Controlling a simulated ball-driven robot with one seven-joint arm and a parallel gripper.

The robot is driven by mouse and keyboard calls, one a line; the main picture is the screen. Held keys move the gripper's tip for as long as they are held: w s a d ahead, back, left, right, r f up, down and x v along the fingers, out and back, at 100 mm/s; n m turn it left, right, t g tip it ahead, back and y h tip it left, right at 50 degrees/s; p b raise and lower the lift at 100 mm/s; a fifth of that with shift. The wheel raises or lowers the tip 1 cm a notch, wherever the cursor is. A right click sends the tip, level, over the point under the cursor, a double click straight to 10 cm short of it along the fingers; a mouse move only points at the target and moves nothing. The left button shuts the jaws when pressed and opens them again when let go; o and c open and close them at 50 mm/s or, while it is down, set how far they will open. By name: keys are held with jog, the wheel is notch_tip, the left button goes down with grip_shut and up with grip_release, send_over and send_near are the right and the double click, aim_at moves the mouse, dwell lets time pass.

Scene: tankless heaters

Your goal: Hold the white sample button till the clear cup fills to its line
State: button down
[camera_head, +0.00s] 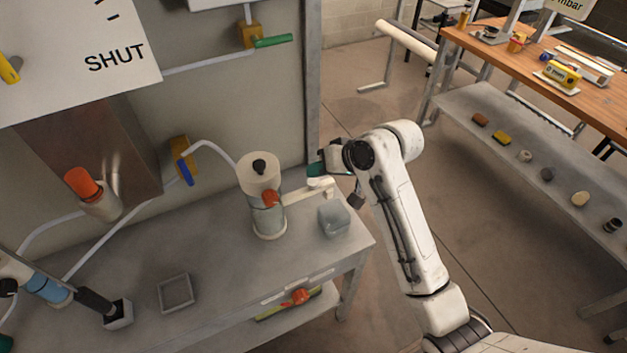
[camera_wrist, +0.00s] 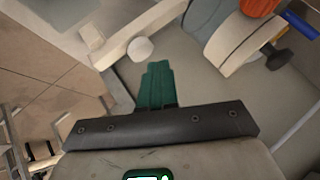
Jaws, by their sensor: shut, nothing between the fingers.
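The white sample button (camera_wrist: 140,49) is a round knob beside a pale bar (camera_wrist: 138,34) in the wrist view. In the head view the pale bar (camera_head: 308,194) reaches right from the filter canister (camera_head: 262,190). My gripper (camera_head: 316,169) has green fingers and is shut and empty, above the bar's right end. In the wrist view my gripper (camera_wrist: 157,70) points at the button, its tips just below it in the picture; I cannot tell whether they touch. The clear cup (camera_head: 334,219) stands on the grey bench below the bar's end. Its fill line and water level cannot be made out.
The grey bench (camera_head: 215,262) carries a small square tray (camera_head: 176,292) left of the canister. An orange handle (camera_head: 270,198) sticks out from the canister. A wooden workbench (camera_head: 560,75) stands at the right, with open floor between.

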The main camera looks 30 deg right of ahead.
aim_at(318, 182)
jog(key=shift+f, duration=0.1)
dwell(0.7)
jog(key=shift+f, duration=0.3)
jog(key=shift+f, duration=0.55)
dwell(1.5)
dwell(1.8)
jog(key=shift+r+p, duration=1)
jog(key=shift+p, duration=0.05)
notch_tip(318, 182, up, 3)
jog(key=p, duration=0.3)
jog(key=shift+f, duration=0.1)
jog(key=shift+r+p, duration=0.35)
jog(key=shift+r, duration=0.75)
dwell(0.3)
